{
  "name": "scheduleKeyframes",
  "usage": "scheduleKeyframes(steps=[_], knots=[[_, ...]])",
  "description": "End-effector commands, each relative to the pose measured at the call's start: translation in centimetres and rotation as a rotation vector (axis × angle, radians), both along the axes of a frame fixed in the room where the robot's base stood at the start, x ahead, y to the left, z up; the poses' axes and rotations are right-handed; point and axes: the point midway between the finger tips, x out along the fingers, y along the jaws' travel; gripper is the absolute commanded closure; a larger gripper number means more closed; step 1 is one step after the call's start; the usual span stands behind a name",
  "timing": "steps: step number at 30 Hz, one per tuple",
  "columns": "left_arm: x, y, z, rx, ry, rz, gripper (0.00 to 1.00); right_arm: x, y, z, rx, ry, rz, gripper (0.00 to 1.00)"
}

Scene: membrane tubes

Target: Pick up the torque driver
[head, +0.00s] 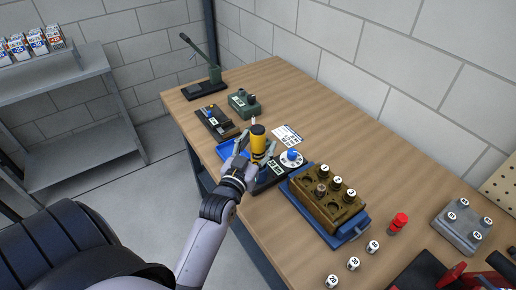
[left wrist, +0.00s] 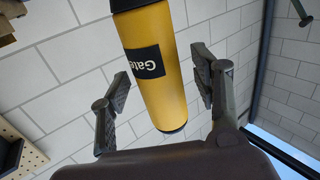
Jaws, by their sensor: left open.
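The torque driver (head: 258,142) is a yellow cylinder with black bands, upright over the left part of the bench in the head view. In the left wrist view the yellow body (left wrist: 163,75) with a black label fills the space between the fingers. My left gripper (head: 255,158) is open, with one finger on each side of the driver. In the left wrist view the fingers of this gripper (left wrist: 160,80) show gaps to the yellow body. The driver's lower end is hidden behind the gripper in the head view. My right gripper is not in view.
A blue tray (head: 226,148) and a white dial with a blue knob (head: 291,156) flank the driver. A brown block with numbered tubes (head: 326,200) sits on a blue base to the right. A green device (head: 243,103) and a lever press (head: 205,82) stand farther back.

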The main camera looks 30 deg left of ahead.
Motion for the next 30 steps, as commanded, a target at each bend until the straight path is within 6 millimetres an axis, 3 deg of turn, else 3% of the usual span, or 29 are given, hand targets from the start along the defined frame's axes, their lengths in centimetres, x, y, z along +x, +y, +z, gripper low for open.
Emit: scheduleKeyframes(steps=[8, 30], knots=[[0.45, 0.12, -0.07, 0.000, 0.000, 0.000, 0.42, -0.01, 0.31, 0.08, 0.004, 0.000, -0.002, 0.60], [0.42, 0.10, -0.03, 0.000, -0.001, 0.000, 0.91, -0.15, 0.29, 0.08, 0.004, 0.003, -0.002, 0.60]])
